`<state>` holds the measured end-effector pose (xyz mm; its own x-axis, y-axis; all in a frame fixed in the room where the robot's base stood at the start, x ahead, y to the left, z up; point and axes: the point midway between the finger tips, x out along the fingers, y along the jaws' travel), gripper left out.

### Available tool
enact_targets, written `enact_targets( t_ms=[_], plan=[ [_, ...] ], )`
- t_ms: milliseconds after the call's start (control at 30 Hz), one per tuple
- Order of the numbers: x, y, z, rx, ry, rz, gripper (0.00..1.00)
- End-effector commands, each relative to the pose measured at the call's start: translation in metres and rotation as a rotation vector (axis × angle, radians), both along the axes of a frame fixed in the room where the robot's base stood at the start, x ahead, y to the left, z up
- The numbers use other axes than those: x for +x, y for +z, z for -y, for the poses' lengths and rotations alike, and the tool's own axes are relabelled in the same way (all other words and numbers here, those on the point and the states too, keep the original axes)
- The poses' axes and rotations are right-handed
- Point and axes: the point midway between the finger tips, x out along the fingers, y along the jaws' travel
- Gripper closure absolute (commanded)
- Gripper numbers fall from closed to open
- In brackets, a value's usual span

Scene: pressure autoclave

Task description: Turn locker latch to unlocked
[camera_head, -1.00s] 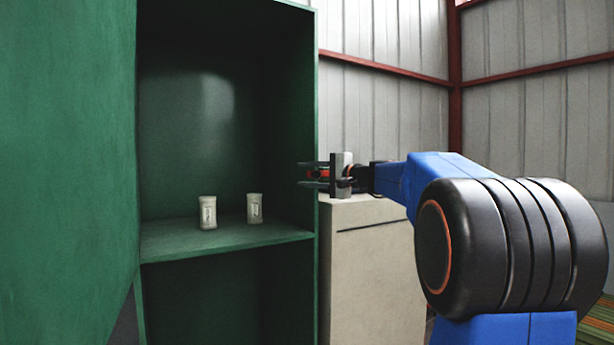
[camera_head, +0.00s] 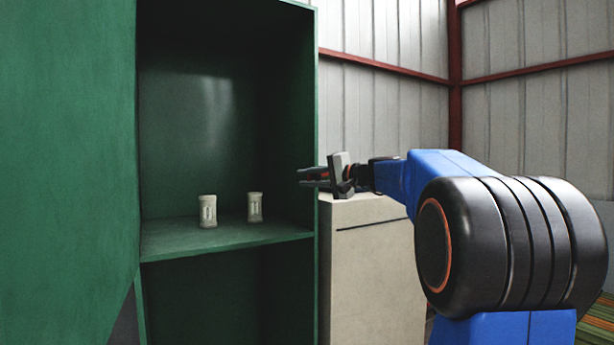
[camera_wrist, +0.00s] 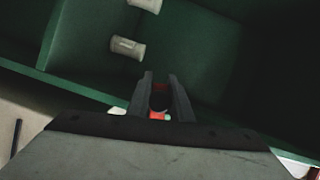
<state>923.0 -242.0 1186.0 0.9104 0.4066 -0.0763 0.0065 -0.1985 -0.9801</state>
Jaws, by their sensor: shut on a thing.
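The green locker (camera_head: 226,110) stands open, and its green door (camera_head: 65,160) is swung out at the left. My gripper (camera_head: 304,175) is just in front of the locker's right edge, pointing left and rolled at an angle. In the wrist view my gripper (camera_wrist: 160,77) is shut on a small dark and red object (camera_wrist: 158,97), mostly hidden between the fingers. I cannot tell whether this object is the latch; no latch is clearly visible elsewhere. The locker (camera_wrist: 195,55) appears tilted behind the fingers.
Two small pale containers, a left one (camera_head: 208,211) and a right one (camera_head: 254,207), stand on the locker's shelf (camera_head: 165,245). A beige cabinet (camera_head: 372,270) stands right of the locker, below my gripper. Corrugated walls are behind.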

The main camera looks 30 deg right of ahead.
Motion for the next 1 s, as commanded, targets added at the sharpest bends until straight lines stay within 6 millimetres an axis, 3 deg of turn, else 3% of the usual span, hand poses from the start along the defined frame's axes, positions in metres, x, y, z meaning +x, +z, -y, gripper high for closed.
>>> enact_targets(
  t_ms=[500,1000],
  plan=[
    [0.0,-0.023,0.009,-0.362,0.001,0.013,1.0],
    [0.0,-0.029,0.013,-0.462,0.0,0.016,1.0]
  ],
)
